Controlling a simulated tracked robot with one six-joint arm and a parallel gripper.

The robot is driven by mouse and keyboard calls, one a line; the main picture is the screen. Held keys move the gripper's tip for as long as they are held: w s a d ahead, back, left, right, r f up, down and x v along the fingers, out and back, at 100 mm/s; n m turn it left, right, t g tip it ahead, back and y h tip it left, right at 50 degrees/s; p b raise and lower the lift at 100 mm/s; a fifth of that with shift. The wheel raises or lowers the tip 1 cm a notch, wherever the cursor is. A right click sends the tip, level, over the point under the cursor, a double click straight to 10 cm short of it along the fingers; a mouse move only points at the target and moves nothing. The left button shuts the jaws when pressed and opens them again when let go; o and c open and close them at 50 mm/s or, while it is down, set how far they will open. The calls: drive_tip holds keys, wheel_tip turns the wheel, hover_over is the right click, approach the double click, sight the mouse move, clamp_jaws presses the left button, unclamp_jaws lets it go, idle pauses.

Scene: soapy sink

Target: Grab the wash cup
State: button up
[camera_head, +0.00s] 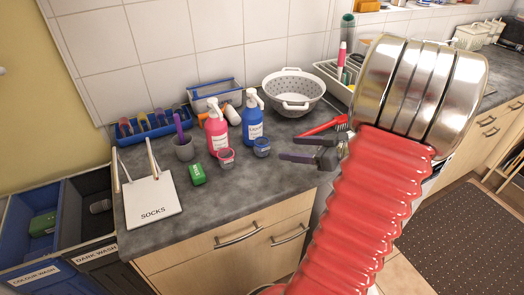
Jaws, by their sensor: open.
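Two small grey cups stand on the dark counter in front of the soap bottles: one with a pink-red rim (226,159) and one with a blue rim (262,147). A taller grey cup (184,149) holding a purple-handled tool stands further left. I cannot tell from markings which of them is the wash cup. My gripper (288,148) is open and empty, with its fingers pointing left. In the picture it is just right of the blue-rimmed cup, apart from it. My red, ribbed arm with metal rings covers much of the right side.
A pink bottle (217,131) and a blue bottle (252,119) stand behind the cups. A white colander (293,91) is behind. A red brush (322,126) lies near my gripper.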

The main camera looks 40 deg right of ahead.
sight(264, 148)
drive_tip(key=x, duration=0.7)
drive_tip(key=shift+a, duration=0.1)
drive_tip(key=shift+x, duration=2.65)
drive_tip(key=shift+s+a+f, duration=0.15)
drive_tip(key=shift+a+f, duration=0.05)
drive_tip(key=shift+c, duration=0.3)
drive_tip(key=c, duration=1.1)
